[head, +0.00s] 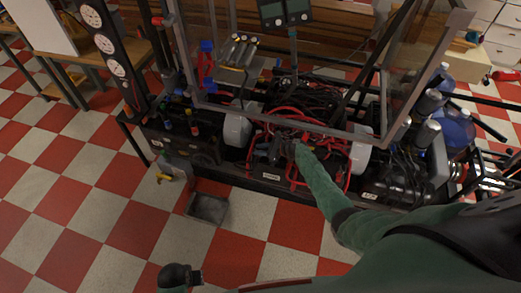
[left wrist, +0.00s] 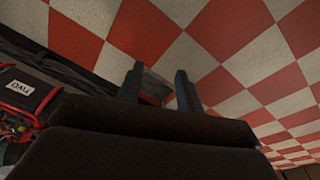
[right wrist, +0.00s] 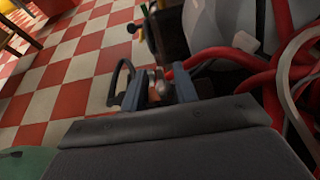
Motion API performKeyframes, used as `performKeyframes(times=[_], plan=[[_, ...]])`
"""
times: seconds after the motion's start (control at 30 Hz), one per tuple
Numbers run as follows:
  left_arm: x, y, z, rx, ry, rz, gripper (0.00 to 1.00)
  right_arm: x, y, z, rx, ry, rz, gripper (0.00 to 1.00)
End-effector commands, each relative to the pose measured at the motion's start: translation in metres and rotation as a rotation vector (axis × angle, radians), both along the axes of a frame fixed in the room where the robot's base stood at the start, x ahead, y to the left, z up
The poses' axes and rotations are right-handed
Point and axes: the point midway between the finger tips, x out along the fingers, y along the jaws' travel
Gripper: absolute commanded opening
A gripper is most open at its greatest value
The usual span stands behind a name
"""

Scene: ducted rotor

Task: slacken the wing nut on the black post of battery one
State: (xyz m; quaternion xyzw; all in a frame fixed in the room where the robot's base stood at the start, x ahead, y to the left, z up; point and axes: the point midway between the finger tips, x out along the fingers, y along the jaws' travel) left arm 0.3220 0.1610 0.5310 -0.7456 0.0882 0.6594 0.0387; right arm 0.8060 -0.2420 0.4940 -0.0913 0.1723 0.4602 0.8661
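My right gripper (head: 283,150) is low among red cables and dark parts in the middle of the frame. In the right wrist view its fingers (right wrist: 157,92) are apart, with a small copper-coloured and grey piece (right wrist: 156,84) showing between or beyond them; I cannot tell whether they touch it. The wing nut, black post and battery one are not clearly made out. My left gripper (head: 196,277) is over the floor at the bottom; its fingers (left wrist: 158,88) are open and empty. A red-edged black box with a white label (left wrist: 21,87) shows at the left wrist view's left edge.
Red cables (right wrist: 272,95) and a pale rounded body (right wrist: 212,25) crowd the right gripper's right side.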

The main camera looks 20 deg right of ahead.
Motion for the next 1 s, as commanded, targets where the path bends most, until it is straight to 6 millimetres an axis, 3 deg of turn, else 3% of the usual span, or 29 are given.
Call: performKeyframes(times=[0.1,0.27,0.57,1.0], plan=[[0.000,0.000,0.001,0.000,-0.002,0.000,0.36,0.000,0.000,0.000,0.000,0.000,0.000,0.29],[0.001,-0.001,0.003,-0.002,-0.004,0.000,0.36,0.000,0.000,0.000,0.000,0.000,0.000,0.00],[0.000,-0.001,0.005,-0.002,0.001,0.000,0.36,0.001,-0.001,-0.001,-0.002,0.000,0.018,0.00],[-0.006,-0.003,0.112,-0.020,-0.014,0.001,0.36,0.003,-0.001,-0.003,-0.001,-0.001,0.185,0.00]])
